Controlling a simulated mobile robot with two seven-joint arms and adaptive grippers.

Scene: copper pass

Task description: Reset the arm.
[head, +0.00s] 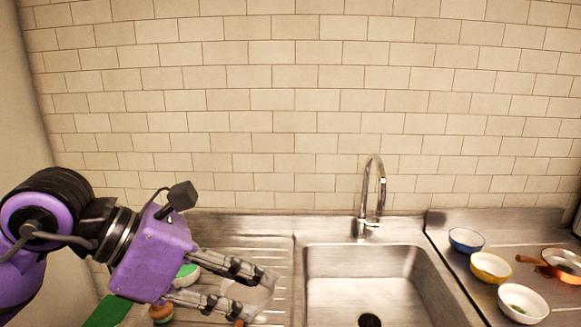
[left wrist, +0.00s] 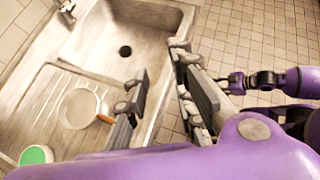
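My left gripper (head: 258,296) reaches in from the left over the ribbed drainboard beside the sink. Its two fingers are spread apart with nothing held between them. In the left wrist view the same gripper (left wrist: 160,62) is open, with the sink beyond its fingers. My right gripper (left wrist: 228,82) shows small at the right of the left wrist view, above the tiled floor. Its fingers are too unclear to judge. It is not in the head view.
A steel sink (head: 318,290) with a tap (head: 378,185) is right of my left gripper. A pale pan (left wrist: 80,108) and a green-rimmed bowl (left wrist: 35,154) lie on the drainboard. Blue (head: 466,240), yellow (head: 491,268) and white (head: 523,304) bowls and a copper pan (head: 562,262) stand right.

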